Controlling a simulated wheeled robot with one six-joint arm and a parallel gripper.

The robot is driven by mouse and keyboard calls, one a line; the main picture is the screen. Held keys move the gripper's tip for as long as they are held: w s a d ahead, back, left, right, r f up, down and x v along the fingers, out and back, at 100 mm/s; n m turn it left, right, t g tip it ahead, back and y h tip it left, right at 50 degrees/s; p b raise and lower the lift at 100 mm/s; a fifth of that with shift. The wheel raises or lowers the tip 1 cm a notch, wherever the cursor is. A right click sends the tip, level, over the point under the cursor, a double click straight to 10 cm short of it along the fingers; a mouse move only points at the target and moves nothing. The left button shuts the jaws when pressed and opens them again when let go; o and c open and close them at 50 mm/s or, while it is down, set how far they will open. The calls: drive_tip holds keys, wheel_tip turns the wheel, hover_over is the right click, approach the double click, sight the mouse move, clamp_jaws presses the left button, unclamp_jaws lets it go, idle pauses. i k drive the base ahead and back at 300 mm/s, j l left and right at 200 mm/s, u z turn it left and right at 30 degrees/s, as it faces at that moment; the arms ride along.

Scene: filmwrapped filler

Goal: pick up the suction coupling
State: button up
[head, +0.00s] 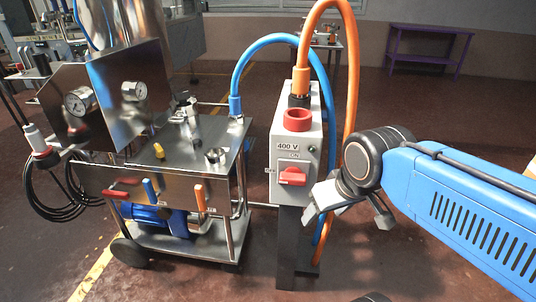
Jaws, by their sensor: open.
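My gripper (346,214) is open and empty, its fingers pointing down, just right of the grey switch box. I cannot tell for certain which part is the suction coupling.
The grey 400 V switch box (308,157) on its post stands between my gripper and the steel cart (190,240). A blue hose (262,40) and an orange hose (353,75) arch overhead. Gauges (80,101) and black cables (66,190) are at left. Open floor lies behind.

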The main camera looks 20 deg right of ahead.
sight(234, 100)
drive_tip(key=i+j+u, duration=0.1)
drive_tip(key=j, duration=0.25)
drive_tip(key=i+j+u, duration=0.1)
drive_tip(key=i+j, duration=0.15)
drive_tip(key=i+j+u, duration=0.1)
drive_tip(key=j, duration=0.35)
drive_tip(key=i, duration=0.05)
